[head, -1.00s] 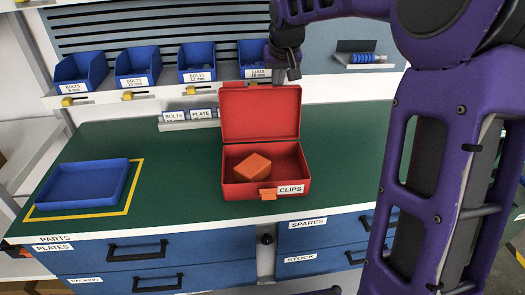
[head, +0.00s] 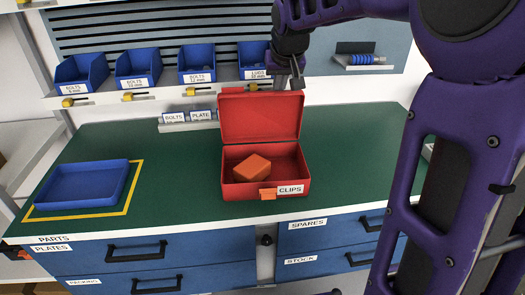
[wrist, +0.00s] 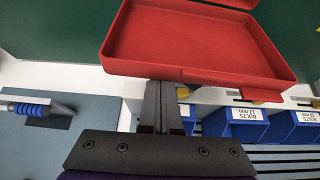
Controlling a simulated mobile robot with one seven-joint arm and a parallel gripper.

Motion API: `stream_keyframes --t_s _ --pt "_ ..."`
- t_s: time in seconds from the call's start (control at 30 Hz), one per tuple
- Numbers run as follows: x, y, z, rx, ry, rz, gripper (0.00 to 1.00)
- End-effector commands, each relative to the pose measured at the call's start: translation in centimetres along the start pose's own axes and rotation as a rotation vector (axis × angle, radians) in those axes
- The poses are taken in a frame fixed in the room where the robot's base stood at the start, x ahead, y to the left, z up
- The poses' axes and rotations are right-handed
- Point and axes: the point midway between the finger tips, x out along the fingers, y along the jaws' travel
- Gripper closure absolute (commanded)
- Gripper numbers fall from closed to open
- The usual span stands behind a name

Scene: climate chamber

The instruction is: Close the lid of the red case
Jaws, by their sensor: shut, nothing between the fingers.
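The red case (head: 238,189) stands on the green bench top, labelled CLIPS, with an orange latch on its front. Its lid (head: 261,118) is open and stands up at the back. An orange block (head: 252,167) lies inside the case. My gripper (head: 296,83) is shut and empty, at the top right of the lid, its tips near or behind the lid's upper edge. In the wrist view the lid (wrist: 190,45) fills the upper middle, and my gripper's fingers (wrist: 161,92) reach its edge. I cannot tell whether they touch it.
A blue tray (head: 82,186) lies in a yellow outline at the left of the bench. Several blue bins (head: 138,68) line the shelf behind. A labelled rail (head: 187,121) stands behind the case. The green bench top (head: 175,170) is clear between tray and case.

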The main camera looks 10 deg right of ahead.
Motion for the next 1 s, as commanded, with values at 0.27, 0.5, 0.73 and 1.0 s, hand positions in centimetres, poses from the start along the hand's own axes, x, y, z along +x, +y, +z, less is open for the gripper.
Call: stream_keyframes --t_s 0.27,0.5,0.73,1.0 --pt "2.0 0.1 2.7 0.004 -0.068 -0.005 1.00" --pt "1.6 0.0 2.5 0.004 -0.068 -0.005 1.00" --pt "0.6 0.0 1.8 0.003 -0.068 -0.005 1.00" --pt "-0.7 0.0 1.1 0.002 -0.068 -0.005 1.00"
